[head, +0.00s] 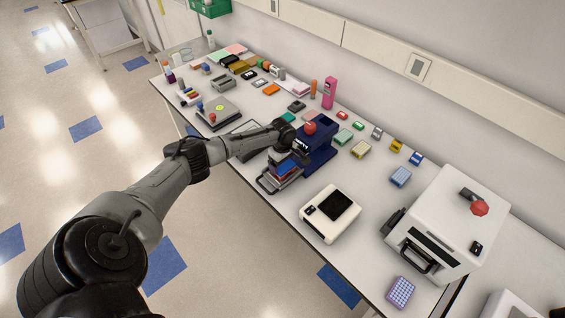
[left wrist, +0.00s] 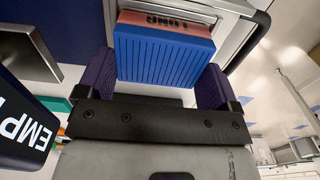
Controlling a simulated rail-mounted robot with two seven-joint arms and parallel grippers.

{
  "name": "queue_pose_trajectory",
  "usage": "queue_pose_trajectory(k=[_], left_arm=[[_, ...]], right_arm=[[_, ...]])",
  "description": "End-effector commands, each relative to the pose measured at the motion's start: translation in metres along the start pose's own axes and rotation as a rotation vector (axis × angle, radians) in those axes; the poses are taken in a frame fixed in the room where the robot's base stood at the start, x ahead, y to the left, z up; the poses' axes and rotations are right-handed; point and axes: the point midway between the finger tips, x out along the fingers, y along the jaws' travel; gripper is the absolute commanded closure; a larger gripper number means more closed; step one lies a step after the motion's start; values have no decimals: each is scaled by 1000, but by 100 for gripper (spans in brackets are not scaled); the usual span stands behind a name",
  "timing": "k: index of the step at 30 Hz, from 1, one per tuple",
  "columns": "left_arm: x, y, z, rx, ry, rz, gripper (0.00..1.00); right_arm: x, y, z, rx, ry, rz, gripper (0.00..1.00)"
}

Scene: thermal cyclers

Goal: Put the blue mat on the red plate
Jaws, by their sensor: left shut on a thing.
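The blue mat (left wrist: 160,56) is a ridged blue block between the purple fingers of my left gripper (left wrist: 157,72) in the left wrist view. The gripper is shut on it. The red plate (left wrist: 150,19), with dark lettering on its edge, shows right against the far side of the mat. Whether the mat rests fully on it I cannot tell. In the head view my left gripper (head: 285,160) is at the front of a dark blue machine, over its pulled-out tray (head: 266,185). The mat (head: 289,170) is small there and partly hidden by the gripper. My right gripper is not in view.
The dark blue machine (head: 322,157) with a red knob stands right behind the gripper. A white device (head: 318,226) with a black top is to its right, and a large white cycler (head: 445,215) farther right. Many small blocks crowd the bench's back and left.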

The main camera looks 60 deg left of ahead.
Motion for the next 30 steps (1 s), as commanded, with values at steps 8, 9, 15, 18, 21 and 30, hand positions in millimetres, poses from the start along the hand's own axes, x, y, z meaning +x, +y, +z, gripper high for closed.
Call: queue_pose_trajectory(k=[8,9,15,18,21,30], left_arm=[[2,0,0,0,0,0,0],[2,0,0,0,0,0,0],[0,0,0,0,0,0,0],[-8,0,0,0,0,1,0],[-23,0,0,1,0,2,0],[-78,1,0,0,-1,3,0]], right_arm=[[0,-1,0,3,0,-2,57],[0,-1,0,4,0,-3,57],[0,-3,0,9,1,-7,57],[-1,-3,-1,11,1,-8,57],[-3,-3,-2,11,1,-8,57],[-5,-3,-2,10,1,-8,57]])
